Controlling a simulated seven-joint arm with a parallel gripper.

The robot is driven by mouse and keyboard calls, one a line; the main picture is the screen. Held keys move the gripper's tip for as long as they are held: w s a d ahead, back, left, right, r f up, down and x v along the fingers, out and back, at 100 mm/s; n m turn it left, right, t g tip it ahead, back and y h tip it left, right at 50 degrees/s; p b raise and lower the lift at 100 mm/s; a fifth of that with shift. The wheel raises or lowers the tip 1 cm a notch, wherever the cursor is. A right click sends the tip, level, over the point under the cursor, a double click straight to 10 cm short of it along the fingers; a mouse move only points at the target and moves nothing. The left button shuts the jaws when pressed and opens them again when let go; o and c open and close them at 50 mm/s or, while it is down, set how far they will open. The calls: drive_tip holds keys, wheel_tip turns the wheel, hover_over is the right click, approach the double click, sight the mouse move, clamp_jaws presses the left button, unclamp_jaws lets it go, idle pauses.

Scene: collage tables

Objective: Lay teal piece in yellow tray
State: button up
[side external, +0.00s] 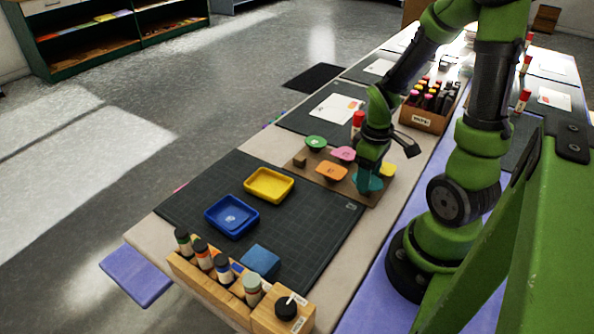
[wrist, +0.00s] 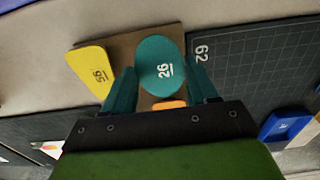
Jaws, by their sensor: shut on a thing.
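The teal piece (wrist: 160,62) is a flat rounded shape marked 26. In the wrist view it sits between the two fingers of my gripper (wrist: 163,88), which is shut on it. In the side view my gripper (side external: 367,176) points down over the right end of a brown board, with the teal piece (side external: 374,184) at its fingertips. I cannot tell whether the piece is clear of the board. The yellow tray (side external: 268,183) lies empty on the dark mat, left of my gripper.
The brown board (side external: 350,189) also holds green (side external: 316,142), pink (side external: 343,154), orange (side external: 331,172) and yellow (side external: 388,169) pieces. A blue tray (side external: 231,217) lies beside the yellow tray. A wooden rack of bottles (side external: 215,273) and a blue block (side external: 260,262) are at the mat's near edge.

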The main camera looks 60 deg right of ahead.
drive_tip(key=shift+r, duration=1.95)
drive_tip(key=shift+a, duration=0.1)
drive_tip(key=shift+w+a+f, duration=0.15)
drive_tip(key=shift+w+a, duration=0.05)
drive_tip(key=shift+a, duration=0.05)
drive_tip(key=w+a+r, duration=0.1)
drive_tip(key=w+a, duration=0.5)
drive_tip(key=w, duration=0.4)
drive_tip(key=w+a+r, duration=0.1)
drive_tip(key=w+a, duration=0.4)
drive_tip(key=w, duration=0.6)
drive_tip(key=shift+n, duration=0.3)
drive_tip(key=shift+s+f, duration=0.15)
drive_tip(key=shift+f, duration=1.05)
drive_tip(key=shift+s+f, duration=0.15)
drive_tip(key=shift+f, duration=1)
drive_tip(key=shift+f, duration=0.6)
drive_tip(key=shift+f, duration=0.3)
